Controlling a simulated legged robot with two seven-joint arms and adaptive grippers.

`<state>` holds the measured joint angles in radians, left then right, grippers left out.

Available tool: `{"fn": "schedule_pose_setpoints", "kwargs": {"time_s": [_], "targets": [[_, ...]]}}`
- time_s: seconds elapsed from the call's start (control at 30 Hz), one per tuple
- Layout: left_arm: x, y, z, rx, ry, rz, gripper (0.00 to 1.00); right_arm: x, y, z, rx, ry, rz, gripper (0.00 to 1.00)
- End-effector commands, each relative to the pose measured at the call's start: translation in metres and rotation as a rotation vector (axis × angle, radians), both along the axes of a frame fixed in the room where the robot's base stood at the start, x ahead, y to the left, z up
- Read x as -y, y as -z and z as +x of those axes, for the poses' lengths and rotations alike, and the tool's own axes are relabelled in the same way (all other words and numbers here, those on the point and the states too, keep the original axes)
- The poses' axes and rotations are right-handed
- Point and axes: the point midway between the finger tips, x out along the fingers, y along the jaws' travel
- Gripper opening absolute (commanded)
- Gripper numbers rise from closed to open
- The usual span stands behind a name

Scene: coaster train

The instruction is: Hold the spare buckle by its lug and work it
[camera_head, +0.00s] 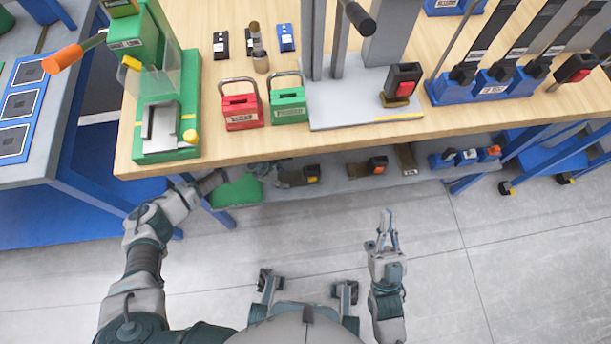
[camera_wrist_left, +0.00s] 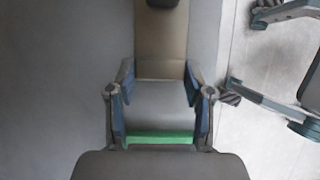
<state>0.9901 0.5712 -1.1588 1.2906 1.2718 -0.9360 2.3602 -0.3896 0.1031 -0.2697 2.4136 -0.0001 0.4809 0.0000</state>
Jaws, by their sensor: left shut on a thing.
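A spare buckle, dark with a yellow button (camera_head: 312,173), lies on the grey shelf under the bench, with its lug (camera_head: 290,180) to the left. My left gripper (camera_head: 276,172) reaches under the bench edge to this lug. In the left wrist view, my left fingers (camera_wrist_left: 158,78) are shut on the sides of the flat tan lug (camera_wrist_left: 160,48); the dark buckle body (camera_wrist_left: 162,3) is cut off at the top edge. The buckle's button is out of that view. My right gripper (camera_head: 388,218) points up over the floor, away from everything; its finger gap is unclear.
A second buckle with an orange button (camera_head: 377,164) lies farther right on the shelf (camera_head: 335,190). A green piece (camera_head: 238,192) lies at the shelf's left. The bench top (camera_head: 225,150) overhangs, carrying a green press (camera_head: 185,100) and red (camera_head: 241,112) and green (camera_head: 288,107) padlock-like blocks.

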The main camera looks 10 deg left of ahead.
Motion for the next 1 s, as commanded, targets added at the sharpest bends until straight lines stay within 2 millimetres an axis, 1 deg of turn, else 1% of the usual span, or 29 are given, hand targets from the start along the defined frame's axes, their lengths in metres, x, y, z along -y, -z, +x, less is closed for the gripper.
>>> {"fn": "schedule_pose_setpoints", "kwargs": {"time_s": [0.5,0.57,0.63,0.67,0.77,0.87,0.9,0.97,1.0], "targets": [[-0.001,0.001,-0.001,-0.003,0.001,0.002,0.00,0.000,0.000,0.001,0.000,0.000,-0.004,0.00],[-0.001,0.001,-0.001,-0.003,0.001,0.002,0.00,-0.002,0.003,0.002,-0.012,-0.001,-0.010,0.00],[-0.001,0.001,-0.001,-0.003,0.001,0.002,0.00,-0.006,0.012,0.009,-0.043,-0.004,-0.025,0.00],[-0.001,0.001,-0.001,-0.003,0.001,0.002,0.00,-0.009,0.018,0.013,-0.063,-0.005,-0.035,0.00],[-0.001,0.001,-0.001,-0.003,0.001,0.002,0.00,-0.023,0.045,0.032,-0.155,-0.016,-0.085,0.00],[-0.001,0.001,-0.001,-0.003,0.001,0.002,0.00,-0.041,0.083,0.054,-0.279,-0.034,-0.162,0.00],[-0.001,0.001,-0.001,-0.003,0.001,0.002,0.00,-0.050,0.100,0.063,-0.329,-0.044,-0.198,0.00],[-0.001,0.001,-0.001,-0.003,0.001,0.002,0.00,-0.062,0.125,0.074,-0.406,-0.060,-0.255,0.00],[0.000,0.001,-0.001,-0.003,0.001,0.002,0.00,-0.069,0.142,0.080,-0.457,-0.072,-0.295,0.00]]}}
